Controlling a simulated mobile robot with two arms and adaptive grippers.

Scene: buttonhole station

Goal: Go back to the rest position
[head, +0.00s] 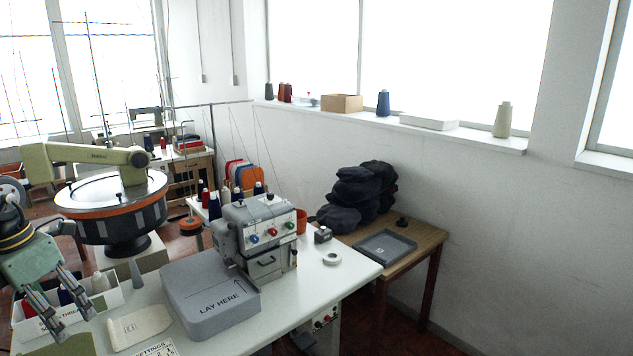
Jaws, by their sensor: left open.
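My left gripper (62,309) hangs at the lower left of the head view, its two fingers spread apart and pointing down. It is over or in front of a white box (108,298) that holds thread cones; I cannot tell whether it touches the box. I see nothing held between its fingers. My right gripper is not in view. The grey buttonhole machine (258,236) stands on the white table (345,275), with its grey "LAY HERE" block (210,296) in front. A pale fabric piece (138,327) lies flat to the left of the block.
A settings card (155,349) lies at the table's front edge. A tape roll (332,258) and a small dark box (322,234) sit right of the machine. A wooden table (425,238) with a grey tray (385,247) and dark piled cloth (358,192) stands behind. A round orange-rimmed machine (112,195) stands at left.

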